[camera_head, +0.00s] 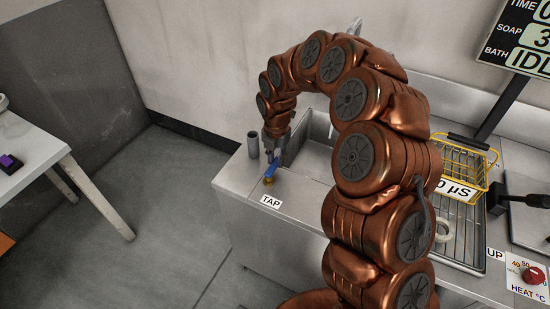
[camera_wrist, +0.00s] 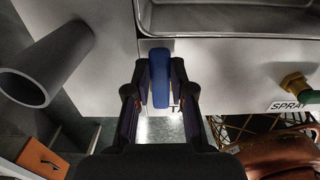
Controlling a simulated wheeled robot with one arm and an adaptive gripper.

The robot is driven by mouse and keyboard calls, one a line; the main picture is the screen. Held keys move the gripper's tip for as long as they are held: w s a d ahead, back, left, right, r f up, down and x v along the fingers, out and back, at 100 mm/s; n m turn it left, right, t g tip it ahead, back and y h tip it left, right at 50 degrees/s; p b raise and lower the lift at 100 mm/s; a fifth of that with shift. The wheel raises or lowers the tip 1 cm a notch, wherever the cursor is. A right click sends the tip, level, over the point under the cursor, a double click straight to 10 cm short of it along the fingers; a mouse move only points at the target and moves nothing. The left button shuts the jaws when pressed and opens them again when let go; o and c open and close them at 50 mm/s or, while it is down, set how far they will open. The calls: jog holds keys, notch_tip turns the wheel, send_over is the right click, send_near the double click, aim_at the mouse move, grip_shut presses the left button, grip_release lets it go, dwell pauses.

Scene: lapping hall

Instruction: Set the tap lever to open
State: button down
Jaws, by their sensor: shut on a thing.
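The tap lever (camera_head: 270,168) is a blue handle above a brass fitting, behind the white TAP label (camera_head: 271,202) at the left end of the steel counter. My gripper (camera_head: 273,157) reaches down to it from above. In the wrist view the blue lever (camera_wrist: 159,76) lies between the two dark fingers of my gripper (camera_wrist: 158,92), which are shut on it. The lever's base and the fitting are hidden there by the fingers. My arm covers part of the sink behind.
A grey tube (camera_head: 253,145) stands just left of the lever and shows large in the wrist view (camera_wrist: 45,65). A sink basin (camera_head: 318,150) lies right of it. A yellow wire basket (camera_head: 462,165) and red heat knob (camera_head: 533,273) are farther right. The floor at left is clear.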

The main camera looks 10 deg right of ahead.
aim_at(275, 161)
jog(key=c, duration=1)
grip_release()
notch_tip(275, 161, up, 12)
